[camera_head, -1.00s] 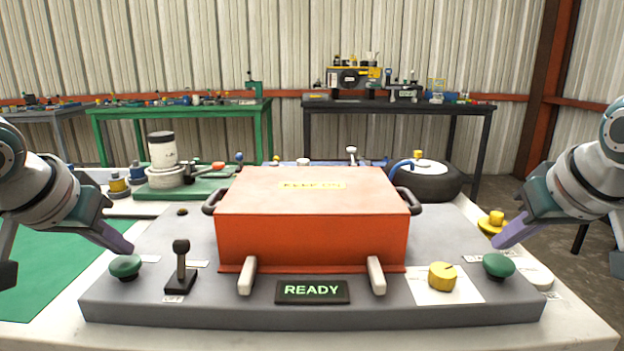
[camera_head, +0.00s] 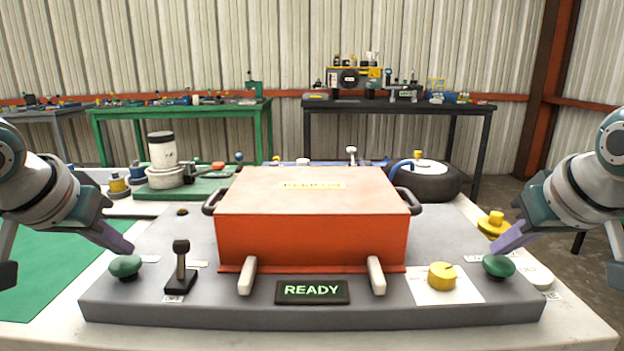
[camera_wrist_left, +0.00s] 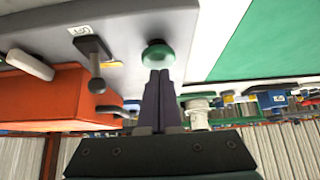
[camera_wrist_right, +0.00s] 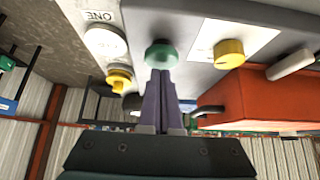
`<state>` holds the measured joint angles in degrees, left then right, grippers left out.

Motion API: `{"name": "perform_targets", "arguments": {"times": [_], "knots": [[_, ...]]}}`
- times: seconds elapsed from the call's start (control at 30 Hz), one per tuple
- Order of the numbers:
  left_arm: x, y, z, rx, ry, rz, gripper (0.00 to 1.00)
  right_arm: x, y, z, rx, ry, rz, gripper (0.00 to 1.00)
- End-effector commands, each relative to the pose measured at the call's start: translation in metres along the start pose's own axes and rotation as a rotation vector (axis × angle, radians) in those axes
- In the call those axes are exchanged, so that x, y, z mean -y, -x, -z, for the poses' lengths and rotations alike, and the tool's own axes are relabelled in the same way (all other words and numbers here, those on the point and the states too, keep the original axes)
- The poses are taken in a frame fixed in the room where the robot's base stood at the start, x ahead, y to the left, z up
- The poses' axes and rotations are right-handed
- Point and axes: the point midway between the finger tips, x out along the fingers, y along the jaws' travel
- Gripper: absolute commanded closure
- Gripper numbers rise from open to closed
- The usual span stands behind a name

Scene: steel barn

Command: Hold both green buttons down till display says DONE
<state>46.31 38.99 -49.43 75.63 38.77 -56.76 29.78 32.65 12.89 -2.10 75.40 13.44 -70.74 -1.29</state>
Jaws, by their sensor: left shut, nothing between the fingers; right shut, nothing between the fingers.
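The left green button (camera_head: 125,266) is at the left end of the grey panel (camera_head: 330,316); it also shows in the left wrist view (camera_wrist_left: 158,55). The right green button (camera_head: 498,267) is at the right end, and also in the right wrist view (camera_wrist_right: 161,55). The display (camera_head: 312,291) at the front middle reads READY. My left gripper (camera_head: 129,250) is shut and empty, its tips just behind the left button. My right gripper (camera_head: 494,253) is shut and empty, its tips just behind the right button. I cannot tell whether the tips touch the buttons.
An orange box (camera_head: 312,235) with black handles stands on the panel's middle. A black lever (camera_head: 181,268) is right of the left button. A yellow knob (camera_head: 442,276) is left of the right button. A white round button (camera_head: 538,275) lies further right.

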Motion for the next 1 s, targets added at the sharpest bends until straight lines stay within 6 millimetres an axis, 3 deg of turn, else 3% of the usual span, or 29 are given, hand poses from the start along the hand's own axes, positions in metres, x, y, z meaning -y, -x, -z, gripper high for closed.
{"name": "perform_targets", "arguments": {"times": [1.0], "knots": [[0.0,-0.011,-0.009,0.002,0.0,0.0,1.0,0.0,-0.011,-0.009,0.001,0.0,0.001,1.0]]}}
